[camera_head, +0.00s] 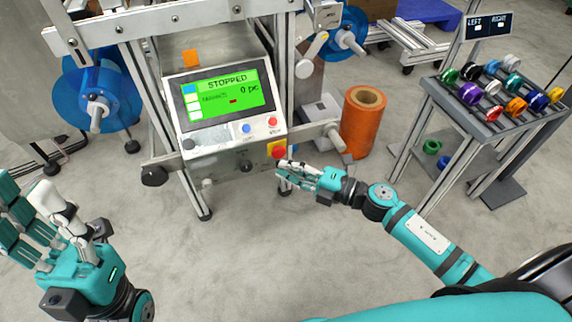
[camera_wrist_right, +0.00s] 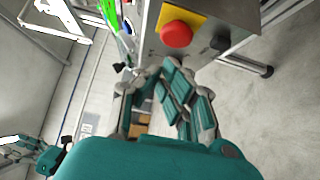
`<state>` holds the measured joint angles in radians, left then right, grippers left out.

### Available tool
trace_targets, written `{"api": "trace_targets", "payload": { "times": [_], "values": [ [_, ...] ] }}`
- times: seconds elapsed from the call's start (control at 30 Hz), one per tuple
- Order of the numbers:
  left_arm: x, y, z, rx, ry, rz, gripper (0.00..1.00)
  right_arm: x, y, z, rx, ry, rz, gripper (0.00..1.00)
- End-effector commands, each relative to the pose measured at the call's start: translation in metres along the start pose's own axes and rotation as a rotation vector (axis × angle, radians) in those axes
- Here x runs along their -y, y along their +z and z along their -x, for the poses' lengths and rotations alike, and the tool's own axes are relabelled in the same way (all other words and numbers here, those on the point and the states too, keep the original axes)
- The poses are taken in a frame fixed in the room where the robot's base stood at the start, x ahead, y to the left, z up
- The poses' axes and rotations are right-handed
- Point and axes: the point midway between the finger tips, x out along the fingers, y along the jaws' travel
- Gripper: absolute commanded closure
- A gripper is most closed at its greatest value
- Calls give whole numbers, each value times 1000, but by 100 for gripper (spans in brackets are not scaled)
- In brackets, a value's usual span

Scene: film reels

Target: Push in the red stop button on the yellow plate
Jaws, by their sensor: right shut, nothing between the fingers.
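The red stop button (camera_head: 280,152) sits on the yellow plate (camera_head: 270,147) below the right end of the machine's control box. In the right wrist view the round red button (camera_wrist_right: 176,34) stands out from the yellow plate (camera_wrist_right: 201,18). My right gripper (camera_head: 282,174) is shut and empty, with its fingertips just below the button in the head view. In the right wrist view its fingers (camera_wrist_right: 163,78) point toward the button, and a gap shows between them. My left gripper (camera_head: 40,212) is at the lower left, far from the button, with its fingers apart and empty.
The control box has a green screen (camera_head: 226,98) reading "STOPPED". A black knob (camera_wrist_right: 220,43) is beside the plate. An orange roll (camera_head: 363,125) stands right of the machine. A rack (camera_head: 487,128) of coloured reels is further right. The floor before the machine is clear.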

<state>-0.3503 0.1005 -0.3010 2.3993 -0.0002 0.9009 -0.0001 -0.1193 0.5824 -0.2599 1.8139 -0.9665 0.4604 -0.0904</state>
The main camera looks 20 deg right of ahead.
Motion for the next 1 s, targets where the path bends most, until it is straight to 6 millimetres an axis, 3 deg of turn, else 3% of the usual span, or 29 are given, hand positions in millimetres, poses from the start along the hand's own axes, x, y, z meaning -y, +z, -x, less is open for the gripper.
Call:
{"api": "trace_targets", "payload": {
  "times": [0.2, 0.6, 1.0],
  "values": [
    [0, 2, 7, 2, 1, 0, 60, 1, 12, -13, -3, 0, 0, 100],
    [0, 1, 2, -12, 6, -1, 60, 0, 14, -15, -2, -1, -1, 100],
    [0, -1, 1, 4, -2, -1, 60, -2, 31, -29, 6, 4, 2, 100]
  ]
}}
